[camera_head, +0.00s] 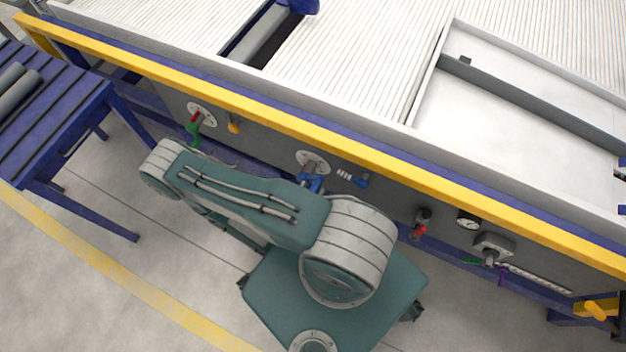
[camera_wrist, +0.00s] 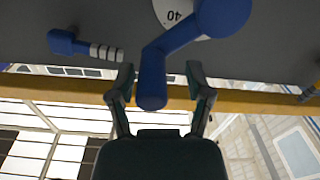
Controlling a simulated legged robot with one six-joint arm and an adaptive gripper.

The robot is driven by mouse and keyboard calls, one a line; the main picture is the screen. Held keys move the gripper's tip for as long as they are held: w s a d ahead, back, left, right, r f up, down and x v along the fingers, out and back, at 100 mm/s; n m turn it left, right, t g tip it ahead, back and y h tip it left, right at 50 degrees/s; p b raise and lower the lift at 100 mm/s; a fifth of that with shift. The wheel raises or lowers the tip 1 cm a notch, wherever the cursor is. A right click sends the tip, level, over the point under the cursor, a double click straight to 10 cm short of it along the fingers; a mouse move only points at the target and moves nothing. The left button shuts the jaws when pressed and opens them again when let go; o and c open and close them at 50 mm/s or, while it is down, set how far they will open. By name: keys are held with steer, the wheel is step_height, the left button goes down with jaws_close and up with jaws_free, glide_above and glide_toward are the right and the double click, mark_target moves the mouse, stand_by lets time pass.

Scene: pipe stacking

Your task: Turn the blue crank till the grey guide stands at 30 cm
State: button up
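The blue crank (camera_head: 312,183) sits on the front panel of the machine, at a white round dial (camera_head: 313,160). In the wrist view the blue crank (camera_wrist: 152,75) reaches down from its hub, and its handle end lies between the two fingers of my gripper (camera_wrist: 159,85). The fingers are apart, with a gap on both sides of the handle. The dial (camera_wrist: 172,14) there shows an upside-down 40, partly covered by the crank. A long grey bar (camera_head: 540,100), perhaps the guide, lies across the white bed at the right. My gripper is hidden in the head view.
A blue handle with a striped stem (camera_head: 355,179) is right of the crank. A red and green crank (camera_head: 194,128) and a yellow knob (camera_head: 233,125) are to the left. A yellow rail (camera_head: 420,176) runs above the panel. A roller table (camera_head: 60,125) stands at left.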

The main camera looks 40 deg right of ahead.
steer(key=shift+s, duration=0.1)
steer(key=shift+a+r, duration=0.1)
steer(key=shift+a, duration=0.1)
steer(key=v, duration=0.7)
stand_by(0.4)
steer(key=shift+a, duration=0.1)
stand_by(0.4)
